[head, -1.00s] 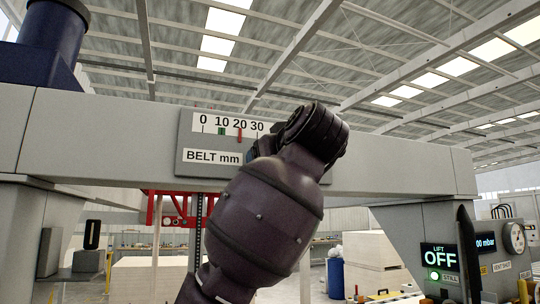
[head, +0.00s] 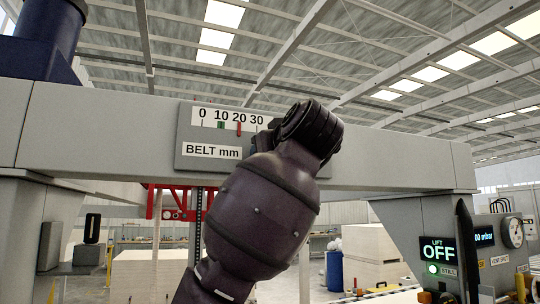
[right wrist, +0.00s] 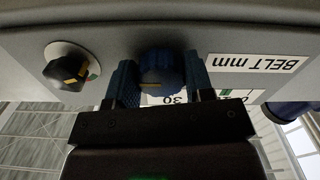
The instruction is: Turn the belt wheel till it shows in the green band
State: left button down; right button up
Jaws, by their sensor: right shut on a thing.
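The belt wheel (right wrist: 160,74) is a blue ribbed knob with a yellow line, on the grey beam in the right wrist view. My right gripper (right wrist: 161,80) has its two blue fingers on either side of the wheel, shut on it. In the head view my right arm hides the wheel. The BELT mm scale (head: 210,134) shows there with numbers 0 to 30. Its green band (head: 221,127) lies near 10. The red pointer (head: 239,129) stands near 20, right of the green band and apart from it. My left gripper is not in view.
A black knob with yellow and red marks (right wrist: 72,70) sits beside the wheel in the right wrist view. In the head view, a LIFT display (head: 438,250) reads OFF at the right, with a gauge (head: 515,232) beyond it. The grey beam (head: 100,130) spans the view.

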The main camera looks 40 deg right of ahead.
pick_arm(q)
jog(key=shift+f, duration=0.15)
pick_arm(e)
jog(key=shift+m, duration=0.3)
jog(key=shift+m+b, duration=0.55)
jog(key=shift+m, duration=0.15)
jog(key=m, duration=0.4)
jog(key=m+b, duration=0.1)
jog(key=m, duration=0.3)
jog(key=shift+a+r, duration=0.1)
jog(key=shift+a, duration=0.1)
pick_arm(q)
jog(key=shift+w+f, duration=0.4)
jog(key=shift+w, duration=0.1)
pick_arm(e)
jog(key=shift+m, duration=2)
jog(key=o, duration=0.9)
jog(key=shift+o, duration=0.2)
